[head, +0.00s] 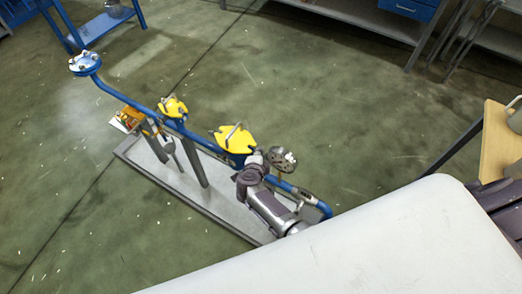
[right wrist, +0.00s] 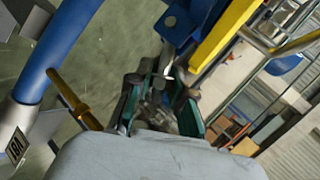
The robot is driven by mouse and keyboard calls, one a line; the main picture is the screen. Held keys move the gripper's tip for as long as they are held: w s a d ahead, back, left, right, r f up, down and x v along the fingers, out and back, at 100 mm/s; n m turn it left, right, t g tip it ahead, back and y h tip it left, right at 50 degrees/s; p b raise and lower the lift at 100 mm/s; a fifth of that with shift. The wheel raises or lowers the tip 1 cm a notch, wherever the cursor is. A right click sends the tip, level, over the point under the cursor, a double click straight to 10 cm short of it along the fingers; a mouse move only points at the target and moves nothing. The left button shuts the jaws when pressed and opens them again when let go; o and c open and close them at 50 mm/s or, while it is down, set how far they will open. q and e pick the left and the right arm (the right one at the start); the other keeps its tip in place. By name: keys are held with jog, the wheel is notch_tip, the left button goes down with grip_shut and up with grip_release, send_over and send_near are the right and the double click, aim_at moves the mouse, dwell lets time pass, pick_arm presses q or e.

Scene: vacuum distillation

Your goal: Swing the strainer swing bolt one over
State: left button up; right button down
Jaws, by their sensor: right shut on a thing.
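The larger strainer has a yellow cover (head: 232,138) with a bail handle on top, on the blue pipe run. My right gripper (head: 256,158) is at the right side of this cover. In the right wrist view, my right gripper (right wrist: 160,105) is shut between its teal-padded fingers on a small metal part, which looks like a swing bolt (right wrist: 167,73). The bolt lies beside a blue lug (right wrist: 178,24) and the yellow cover edge (right wrist: 224,38). Most of the bolt is hidden by the fingers, so its tilt is unclear. My left gripper is not in view.
A smaller yellow cover (head: 173,106) sits farther along the pipe. A round metal flange (head: 283,159) stands close to the gripper. In the wrist view, a blue pipe (right wrist: 62,55) and a yellow rod (right wrist: 72,98) are to the left. The floor around the grey skid (head: 215,208) is clear.

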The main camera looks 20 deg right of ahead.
jog(key=shift+r, duration=0.1)
dwell(0.5)
jog(key=c, duration=1.2)
grip_release()
jog(key=shift+c, duration=0.2)
